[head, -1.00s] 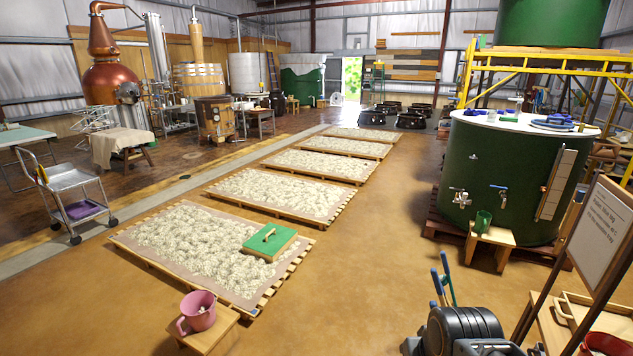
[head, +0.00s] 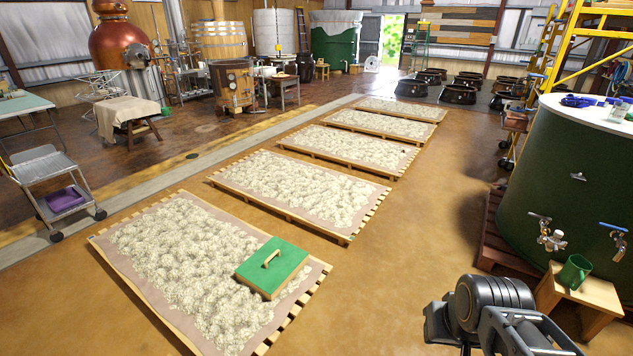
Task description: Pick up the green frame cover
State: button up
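My arm (head: 490,305) shows at the bottom right, well apart from the cover. I cannot make out my gripper's fingers.
More slatted pallet beds (head: 290,188) run in a row to the back. Open brown floor (head: 420,220) lies right of them. A large green tank (head: 570,170) and a wooden stool (head: 580,298) with a green mug (head: 574,270) stand at the right.

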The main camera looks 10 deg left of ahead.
aim_at(271, 268)
jog(key=i, duration=2.75)
jog(key=u, duration=2.2)
jog(key=i, duration=0.5)
jog(key=u, duration=0.05)
